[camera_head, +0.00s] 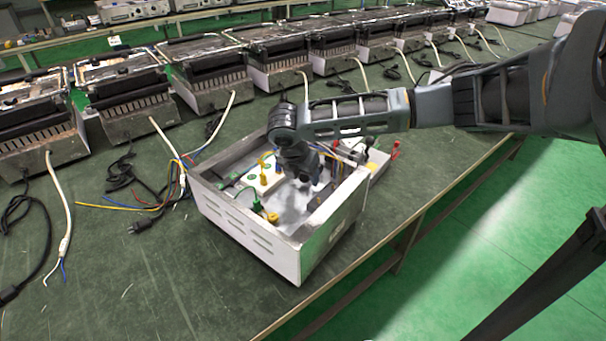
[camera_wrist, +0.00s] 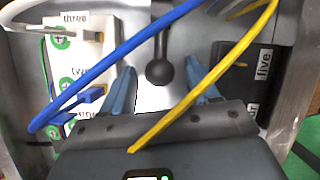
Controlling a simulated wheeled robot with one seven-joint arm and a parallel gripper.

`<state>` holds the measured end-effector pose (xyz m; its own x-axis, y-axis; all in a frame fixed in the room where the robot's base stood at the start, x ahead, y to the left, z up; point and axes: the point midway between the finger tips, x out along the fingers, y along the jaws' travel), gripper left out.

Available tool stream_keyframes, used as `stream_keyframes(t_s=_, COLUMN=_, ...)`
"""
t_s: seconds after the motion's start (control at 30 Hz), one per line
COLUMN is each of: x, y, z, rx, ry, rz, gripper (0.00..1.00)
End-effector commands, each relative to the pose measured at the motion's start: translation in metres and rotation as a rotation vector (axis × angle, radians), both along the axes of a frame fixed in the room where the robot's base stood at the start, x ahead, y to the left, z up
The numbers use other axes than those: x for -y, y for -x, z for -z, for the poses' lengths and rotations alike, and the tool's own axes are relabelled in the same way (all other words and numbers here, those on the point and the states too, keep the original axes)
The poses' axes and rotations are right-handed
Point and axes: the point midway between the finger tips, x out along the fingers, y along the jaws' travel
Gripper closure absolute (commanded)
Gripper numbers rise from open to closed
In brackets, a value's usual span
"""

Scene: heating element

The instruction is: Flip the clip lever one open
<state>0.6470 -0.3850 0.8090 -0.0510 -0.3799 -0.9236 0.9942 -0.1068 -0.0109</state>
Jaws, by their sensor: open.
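The open-topped white metal box (camera_head: 278,205) sits on the green workbench, with my gripper (camera_head: 308,175) reaching down into it. In the wrist view my gripper (camera_wrist: 165,85) is open, its two blue fingers apart. A dark lever with a round ball knob (camera_wrist: 160,72) shows between and beyond the fingers; I cannot tell whether they touch it. At left, a white terminal block (camera_wrist: 62,50) carries labels "three" and "two", and a lower label is partly hidden. Blue clip-like parts (camera_wrist: 90,94) sit beside these labels. I cannot tell for certain which clip lever is one, or its position.
A blue wire (camera_wrist: 130,62) and a yellow wire (camera_wrist: 215,75) cross in front of my gripper. Loose cables (camera_head: 165,190) lie left of the box. Several similar units (camera_head: 190,65) line the bench behind.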

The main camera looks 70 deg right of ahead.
Motion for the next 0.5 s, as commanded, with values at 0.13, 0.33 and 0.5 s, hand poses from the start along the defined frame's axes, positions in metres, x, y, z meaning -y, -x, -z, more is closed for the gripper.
stream_keyframes(t_s=0.13, x=-0.0002, y=0.0, z=-0.0001, rx=0.0, ry=0.0, rz=0.0, gripper=0.52)
stream_keyframes(t_s=0.33, x=-0.0002, y=0.0, z=-0.0002, rx=0.0, ry=0.0, rz=0.0, gripper=0.71)
stream_keyframes(t_s=0.5, x=-0.0002, y=0.0, z=-0.0002, rx=0.0, ry=0.0, rz=0.0, gripper=0.87)
